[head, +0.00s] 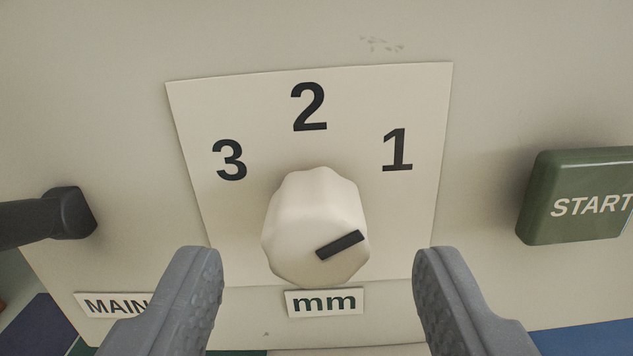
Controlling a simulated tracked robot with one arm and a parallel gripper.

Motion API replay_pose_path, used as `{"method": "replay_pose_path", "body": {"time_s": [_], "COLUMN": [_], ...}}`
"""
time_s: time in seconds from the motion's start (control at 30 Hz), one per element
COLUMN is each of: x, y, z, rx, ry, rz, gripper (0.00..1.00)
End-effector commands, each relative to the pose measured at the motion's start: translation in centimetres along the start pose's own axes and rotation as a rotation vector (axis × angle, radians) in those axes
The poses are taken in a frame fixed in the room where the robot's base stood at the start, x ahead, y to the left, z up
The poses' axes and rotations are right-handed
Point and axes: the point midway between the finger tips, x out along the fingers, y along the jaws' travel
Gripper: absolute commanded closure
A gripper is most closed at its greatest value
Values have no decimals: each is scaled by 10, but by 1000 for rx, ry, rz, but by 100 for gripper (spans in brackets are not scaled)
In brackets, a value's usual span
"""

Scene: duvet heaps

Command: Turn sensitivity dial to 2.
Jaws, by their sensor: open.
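The dial is a white scalloped knob (300,215) in the middle of the head view, on a pale plate (260,100) printed 3 at left, 2 at top and 1 at right. Its black pointer mark (341,245) runs to the right and slightly up, towards the side of the 1, not towards the 2. My gripper (318,258) is open and empty. One finger is left of the knob and one right, at the knob's lower part, with a clear gap on both sides.
A green START button (580,197) sticks out of the panel at the right. A black handle (62,213) juts out at the left, above a label reading "MAIN" (110,304). The panel (300,30) above the plate is bare except for faint scuffs.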

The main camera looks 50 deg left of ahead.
Motion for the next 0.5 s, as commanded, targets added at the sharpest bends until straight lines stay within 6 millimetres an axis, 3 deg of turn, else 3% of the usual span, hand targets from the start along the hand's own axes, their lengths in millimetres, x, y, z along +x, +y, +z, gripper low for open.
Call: {"method": "replay_pose_path", "body": {"time_s": [0.2,0.5], "x": [22,27], "y": [-1,-1], "z": [-1,-1], "rx": [-1,0], "ry": [3,2], "rz": [-4,-2], "gripper": [48,48]}}
